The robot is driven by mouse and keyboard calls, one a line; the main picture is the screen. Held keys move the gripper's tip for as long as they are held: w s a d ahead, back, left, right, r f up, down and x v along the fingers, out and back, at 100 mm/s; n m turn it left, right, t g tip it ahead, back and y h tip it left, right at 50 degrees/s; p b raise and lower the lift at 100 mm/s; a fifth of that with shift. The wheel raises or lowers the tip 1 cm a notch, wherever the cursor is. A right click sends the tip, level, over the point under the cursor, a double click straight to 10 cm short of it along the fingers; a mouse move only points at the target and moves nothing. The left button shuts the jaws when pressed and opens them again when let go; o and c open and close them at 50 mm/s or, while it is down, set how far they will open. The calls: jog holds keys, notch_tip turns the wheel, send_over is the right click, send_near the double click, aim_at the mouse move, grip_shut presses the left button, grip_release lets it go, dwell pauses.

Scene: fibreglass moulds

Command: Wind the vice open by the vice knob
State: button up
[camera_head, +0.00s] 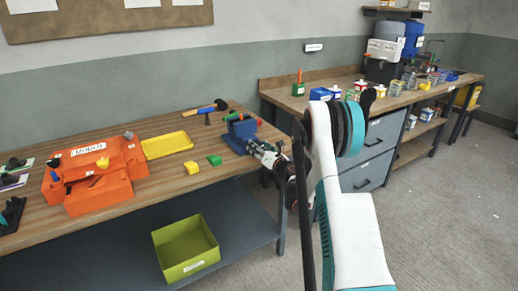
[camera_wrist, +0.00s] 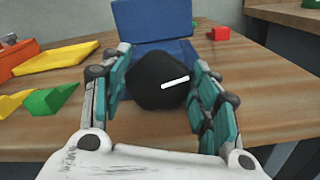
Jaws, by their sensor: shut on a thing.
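The blue vice (camera_head: 240,134) stands near the right end of the wooden workbench, and its blue body (camera_wrist: 152,22) fills the top middle of the wrist view. The black vice knob (camera_wrist: 158,82), with a white mark on its face, is on the side of the vice towards me. My gripper (camera_wrist: 158,90) is shut on the knob, with one teal-padded finger on each side of it. In the head view my gripper (camera_head: 262,150) reaches the vice from the right, and the knob is hidden there.
Yellow (camera_head: 192,168) and green (camera_head: 214,160) blocks lie left of the vice. A yellow tray (camera_head: 167,145) and orange moulds (camera_head: 98,190) are farther left. A red block (camera_wrist: 219,33) lies right of the vice. A green bin (camera_head: 186,247) sits on the lower shelf.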

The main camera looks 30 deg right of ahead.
jog(key=n, duration=0.5)
jog(key=shift+a, duration=0.15)
jog(key=n, duration=0.4)
jog(key=shift+a, duration=0.15)
dwell(0.5)
jog(key=o, duration=1.1)
jog(key=shift+c, duration=0.2)
jog(key=s, duration=1.2)
